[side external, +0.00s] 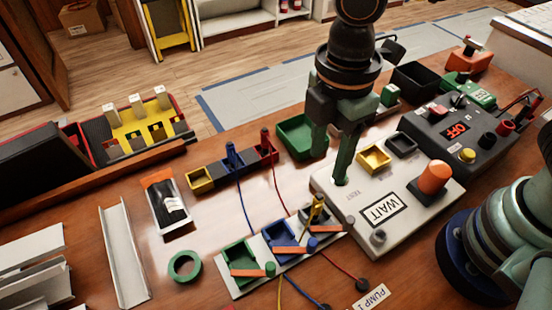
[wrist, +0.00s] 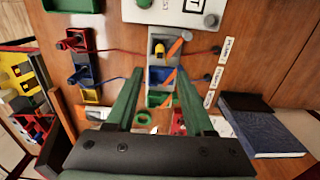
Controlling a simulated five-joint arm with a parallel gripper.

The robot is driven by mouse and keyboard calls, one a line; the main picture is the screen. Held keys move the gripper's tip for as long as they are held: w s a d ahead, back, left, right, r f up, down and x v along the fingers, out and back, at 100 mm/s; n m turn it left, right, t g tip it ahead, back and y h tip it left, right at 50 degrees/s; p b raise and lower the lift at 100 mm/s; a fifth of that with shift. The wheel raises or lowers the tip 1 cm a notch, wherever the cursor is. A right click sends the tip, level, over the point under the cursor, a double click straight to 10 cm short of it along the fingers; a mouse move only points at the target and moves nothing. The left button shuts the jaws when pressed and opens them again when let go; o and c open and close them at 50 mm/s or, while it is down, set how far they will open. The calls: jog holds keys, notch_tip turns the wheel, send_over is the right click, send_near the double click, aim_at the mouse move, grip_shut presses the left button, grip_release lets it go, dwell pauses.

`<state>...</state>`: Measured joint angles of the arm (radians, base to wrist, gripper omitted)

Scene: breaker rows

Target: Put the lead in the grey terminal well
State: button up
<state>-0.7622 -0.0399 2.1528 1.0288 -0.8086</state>
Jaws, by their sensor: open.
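A yellow lead plug (side external: 316,209) stands upright at the grey well (side external: 303,214) of the front breaker strip, apart from my fingers; the plug also shows in the wrist view (wrist: 159,49). A red plug (side external: 265,140) stands at the row's right end.
The breaker strip also has green (side external: 238,252) and blue (side external: 278,234) wells with orange levers. A green tape ring (side external: 185,266) lies left. Wires cross the table.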

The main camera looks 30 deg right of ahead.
jog(key=w+d+r+m+t, duration=0.1)
jog(key=d+r+m+t, duration=0.1)
jog(key=d+m, duration=0.4)
jog(key=w+d+r+m+t, duration=0.1)
jog(key=w+d+r+m, duration=0.1)
jog(key=d+m, duration=0.4)
jog(key=w+d+r+m+t, duration=0.2)
jog(key=d+m, duration=0.4)
jog(key=d, duration=0.4)
jog(key=shift+d+r+t, duration=0.25)
jog(key=shift+r+t, duration=0.05)
jog(key=shift+r, duration=0.55)
jog(key=shift+a, duration=0.1)
